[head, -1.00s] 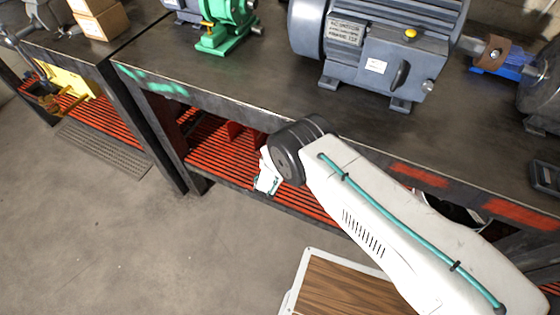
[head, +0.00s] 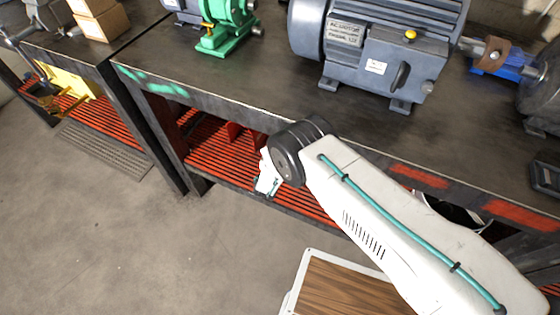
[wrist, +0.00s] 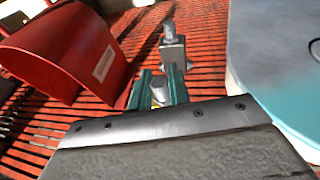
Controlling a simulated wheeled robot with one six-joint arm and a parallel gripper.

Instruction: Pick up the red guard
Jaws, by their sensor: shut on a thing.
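The red guard (wrist: 75,50) is a curved red shell with a small white label. It lies on red slats at the left of the wrist view, and part of it is cut off by the frame edge. In the head view a red piece, likely the same guard (head: 232,131), shows on the lower shelf. My gripper (wrist: 160,88) has green fingers shut on a small pale metal piece with a yellowish patch. The guard is beside the left finger, not between the fingers. In the head view my arm hides the fingertips.
A grey metal block with a round stub (wrist: 173,50) stands just beyond the fingers; I cannot tell whether it joins the held piece. A grey and teal rounded body (wrist: 275,60) is close on the right. The dark bench top (head: 270,95) overhangs the red slatted shelf (head: 215,155).

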